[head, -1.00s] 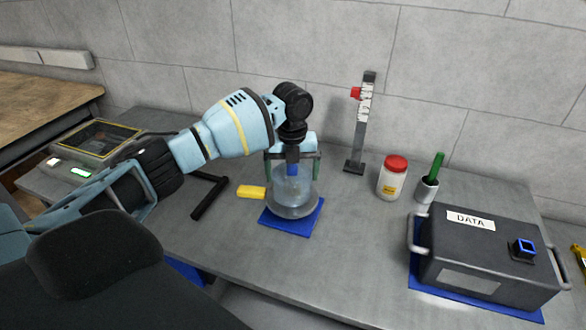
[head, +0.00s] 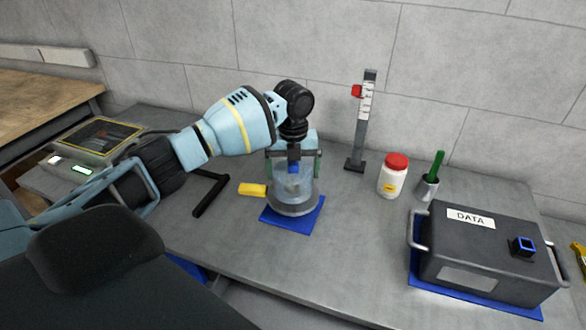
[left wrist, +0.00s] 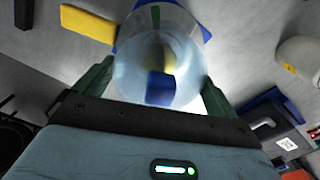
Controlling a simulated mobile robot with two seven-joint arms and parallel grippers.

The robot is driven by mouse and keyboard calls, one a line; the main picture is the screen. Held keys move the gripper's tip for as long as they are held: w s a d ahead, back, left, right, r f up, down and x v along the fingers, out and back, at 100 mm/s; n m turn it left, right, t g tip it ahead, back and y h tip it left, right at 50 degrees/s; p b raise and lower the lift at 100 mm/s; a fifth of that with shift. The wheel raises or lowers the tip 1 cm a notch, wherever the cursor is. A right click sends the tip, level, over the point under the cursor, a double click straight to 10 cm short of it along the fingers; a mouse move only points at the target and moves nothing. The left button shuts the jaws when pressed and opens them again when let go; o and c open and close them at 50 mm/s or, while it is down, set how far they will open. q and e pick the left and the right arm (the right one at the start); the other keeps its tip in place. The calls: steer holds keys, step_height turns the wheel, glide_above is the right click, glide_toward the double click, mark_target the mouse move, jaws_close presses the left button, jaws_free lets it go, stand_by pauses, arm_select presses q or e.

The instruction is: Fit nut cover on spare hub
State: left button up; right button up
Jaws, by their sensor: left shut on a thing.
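A clear, bluish nut cover (head: 302,186) stands upright in the head view. My left gripper (head: 293,168) is above it, pointing down, with its green fingers shut on the cover's two sides. The spare hub (head: 292,208) is a grey round piece on a blue mat, under and seen partly through the cover. The cover looks to be around the hub's upper part, but I cannot tell whether it rests fully on it. In the left wrist view the cover (left wrist: 135,65) is between the fingers, with blue and yellow parts seen through it. My right gripper is not in view.
A yellow block (head: 252,189) and a black L-shaped bar (head: 211,194) lie left of the hub. A gauge stand (head: 363,125), a red-lidded jar (head: 393,178), a cup (head: 427,188) and the DATA box (head: 485,255) stand to the right. The blue mat (head: 290,222) shows around the hub.

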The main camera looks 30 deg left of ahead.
arm_select(q)
steer(key=shift+r, duration=0.1)
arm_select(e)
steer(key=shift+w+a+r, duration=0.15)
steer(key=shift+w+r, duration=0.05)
arm_select(q)
steer(key=shift+f, duration=0.3)
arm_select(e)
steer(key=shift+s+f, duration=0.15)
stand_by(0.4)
arm_select(q)
steer(key=shift+f, duration=0.4)
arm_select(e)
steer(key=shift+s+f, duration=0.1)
arm_select(q)
steer(key=o, duration=0.6)
steer(key=shift+r, duration=0.1)
steer(key=shift+r+p, duration=0.4)
steer(key=shift+r, duration=0.8)
steer(key=shift+r+p, duration=0.5)
steer(key=shift+r, duration=1.2)
steer(key=shift+r+p, duration=0.5)
steer(key=shift+r, duration=2.05)
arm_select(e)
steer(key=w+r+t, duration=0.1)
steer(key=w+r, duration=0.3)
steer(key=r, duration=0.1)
